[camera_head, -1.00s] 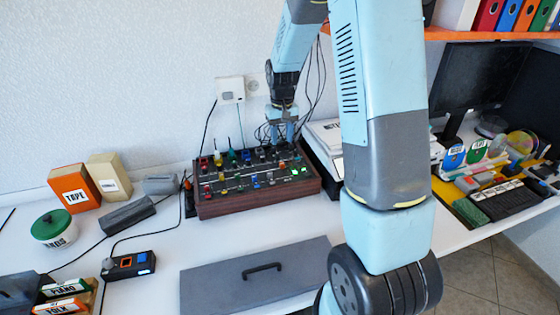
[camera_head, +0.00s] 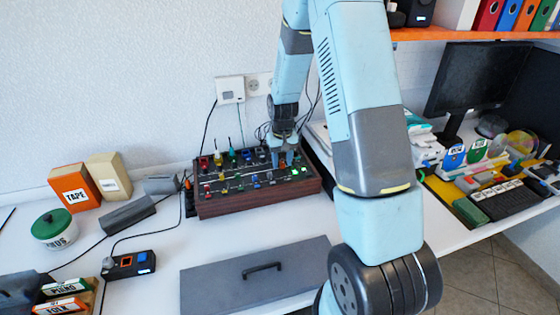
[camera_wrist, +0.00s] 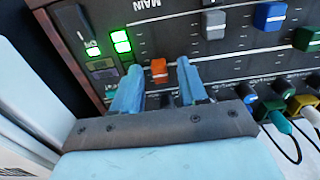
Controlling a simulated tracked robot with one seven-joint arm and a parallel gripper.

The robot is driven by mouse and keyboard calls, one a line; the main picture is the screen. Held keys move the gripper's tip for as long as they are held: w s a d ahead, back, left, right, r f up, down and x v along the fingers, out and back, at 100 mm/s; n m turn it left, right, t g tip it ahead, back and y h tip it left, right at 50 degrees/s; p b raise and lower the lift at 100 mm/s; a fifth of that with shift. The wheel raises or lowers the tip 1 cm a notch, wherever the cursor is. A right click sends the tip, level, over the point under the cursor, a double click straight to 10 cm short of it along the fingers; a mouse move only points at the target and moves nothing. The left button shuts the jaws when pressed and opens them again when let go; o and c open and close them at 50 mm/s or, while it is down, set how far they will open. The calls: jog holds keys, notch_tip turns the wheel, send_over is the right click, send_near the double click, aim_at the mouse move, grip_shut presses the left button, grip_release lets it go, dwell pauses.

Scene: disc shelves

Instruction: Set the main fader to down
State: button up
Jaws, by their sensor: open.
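The mixing desk (camera_head: 258,198), with wooden sides and many coloured knobs, sits against the wall on the white table. In the wrist view, an orange-red fader cap (camera_wrist: 159,72) stands in the column of the printed "MAIN" label (camera_wrist: 147,4). It lies away from the label, toward the side with the cables. My gripper (camera_wrist: 159,65) is open, with one blue finger on each side of this cap. I cannot tell whether either finger touches it. In the head view, my gripper (camera_head: 287,160) is down at the desk's back right, hiding part of the panel.
Other caps stand close by, including grey (camera_wrist: 214,23), blue (camera_wrist: 269,15) and green (camera_wrist: 306,38). Plugs and cables (camera_wrist: 281,122) rise behind the panel. A grey lidded panel with a handle (camera_head: 225,280) lies in front of the desk. A monitor (camera_head: 475,80) stands at right.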

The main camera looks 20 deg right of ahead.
jog(key=shift+c, duration=0.3)
grip_shut()
dwell(0.3)
